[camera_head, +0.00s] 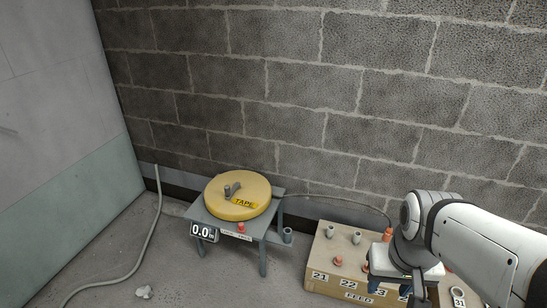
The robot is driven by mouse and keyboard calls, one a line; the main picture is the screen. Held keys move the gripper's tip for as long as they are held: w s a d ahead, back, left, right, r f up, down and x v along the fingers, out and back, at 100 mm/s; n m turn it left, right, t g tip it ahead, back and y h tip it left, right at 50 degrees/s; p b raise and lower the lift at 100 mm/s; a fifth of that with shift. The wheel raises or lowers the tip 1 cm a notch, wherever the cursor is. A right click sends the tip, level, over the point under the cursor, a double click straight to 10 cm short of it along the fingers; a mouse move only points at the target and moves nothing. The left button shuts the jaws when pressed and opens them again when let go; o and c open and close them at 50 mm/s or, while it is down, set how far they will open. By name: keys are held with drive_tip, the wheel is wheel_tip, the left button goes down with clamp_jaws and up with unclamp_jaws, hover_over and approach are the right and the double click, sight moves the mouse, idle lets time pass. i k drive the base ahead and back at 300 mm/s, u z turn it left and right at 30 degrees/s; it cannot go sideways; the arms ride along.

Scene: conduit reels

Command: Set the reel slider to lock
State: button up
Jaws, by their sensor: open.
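A yellow tape reel (232,207) with a dark crank handle (233,189) lies flat on a small grey table (270,212). A red knob (241,227), which looks like the reel slider, sits at the table's front edge. A pale label plate (236,237) is just below it; its print is too small to read, so I cannot tell which setting the knob is at. My gripper (389,285) is open, far to the right of the reel, over a cardboard-coloured feed box. My arm hides part of the gripper.
The feed box (347,291) has numbered ports with grey and red stubs. A display reading 0.0 (203,232) hangs at the table's front left. A thin line runs from the reel to the box. A grey conduit (150,230) curves across the left floor, near a crumpled white scrap (144,292).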

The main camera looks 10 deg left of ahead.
sight(241, 229)
drive_tip(key=u, duration=0.05)
drive_tip(key=k, duration=0.65)
drive_tip(key=u, duration=0.6)
drive_tip(key=i, duration=1.5)
drive_tip(key=z, duration=0.25)
